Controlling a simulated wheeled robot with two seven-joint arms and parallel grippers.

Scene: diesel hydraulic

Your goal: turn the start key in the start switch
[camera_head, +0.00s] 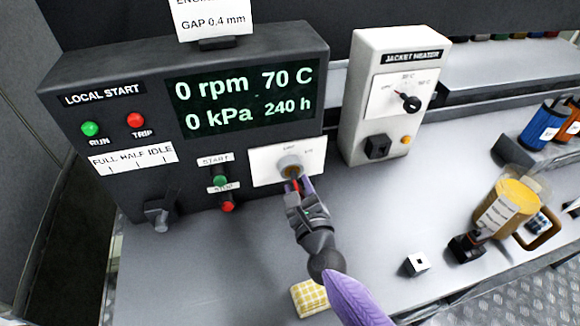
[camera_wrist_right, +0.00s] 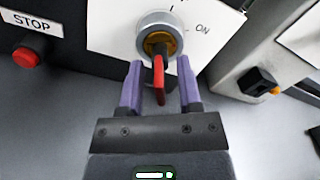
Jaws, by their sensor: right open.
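The start switch (camera_head: 290,165) is a round grey barrel on a white plate on the front of the local start panel. It shows close in the right wrist view (camera_wrist_right: 157,27), with a brass centre and an "ON" mark on its right. The start key (camera_wrist_right: 158,78) has a red grip and stands in the switch, pointing towards me. My right gripper (camera_head: 298,186) is in front of the switch. In the right wrist view its purple fingers (camera_wrist_right: 161,85) are apart, one on each side of the red key grip, with gaps between. My left gripper is not in view.
Green START and red STOP buttons (camera_head: 228,207) are left of the switch. A jacket heater box (camera_head: 394,60) with a black knob stands to the right. A yellow checked sponge (camera_head: 309,298), a small white cube (camera_head: 417,263) and a yellow-filled container (camera_head: 508,205) are on the grey bench.

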